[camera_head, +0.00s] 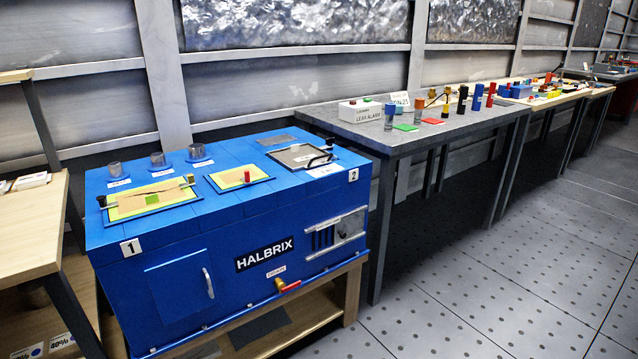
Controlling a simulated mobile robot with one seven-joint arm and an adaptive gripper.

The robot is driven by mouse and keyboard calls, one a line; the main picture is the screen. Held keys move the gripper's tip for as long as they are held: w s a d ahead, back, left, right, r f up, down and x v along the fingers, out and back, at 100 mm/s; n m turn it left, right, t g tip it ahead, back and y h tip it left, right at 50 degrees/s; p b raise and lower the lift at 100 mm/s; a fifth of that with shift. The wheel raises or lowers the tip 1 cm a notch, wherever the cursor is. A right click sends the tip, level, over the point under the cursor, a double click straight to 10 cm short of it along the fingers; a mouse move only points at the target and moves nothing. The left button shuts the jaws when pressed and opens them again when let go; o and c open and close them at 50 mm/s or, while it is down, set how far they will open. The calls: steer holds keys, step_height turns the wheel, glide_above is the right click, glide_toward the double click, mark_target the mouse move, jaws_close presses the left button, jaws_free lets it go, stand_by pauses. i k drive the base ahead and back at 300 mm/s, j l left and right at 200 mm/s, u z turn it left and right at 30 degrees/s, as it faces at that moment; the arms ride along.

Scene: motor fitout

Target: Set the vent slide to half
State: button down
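A blue cabinet (205,280) marked HALBRIX stands on a wooden stand in the left half of the head view. The vent (323,238), with several dark upright slots, is on the right part of its front face. A silvery slide plate (350,224) sits in the same frame, to the right of the slots. The slots at the left look uncovered. A small knob seems to be on the plate, but it is too small to be sure. How far along its track the slide stands cannot be read exactly. My gripper is not in view.
A red-handled drain valve (287,286) sticks out low on the front, left of the vent. A door with a handle (208,283) is further left. A grey table (440,133) with coloured cylinders stands to the right. The floor (480,290) before the cabinet's right side is clear.

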mark_target(350, 226)
steer(key=i+l+z, duration=0.2)
steer(key=i+l, duration=0.5)
steer(key=i+j, duration=0.3)
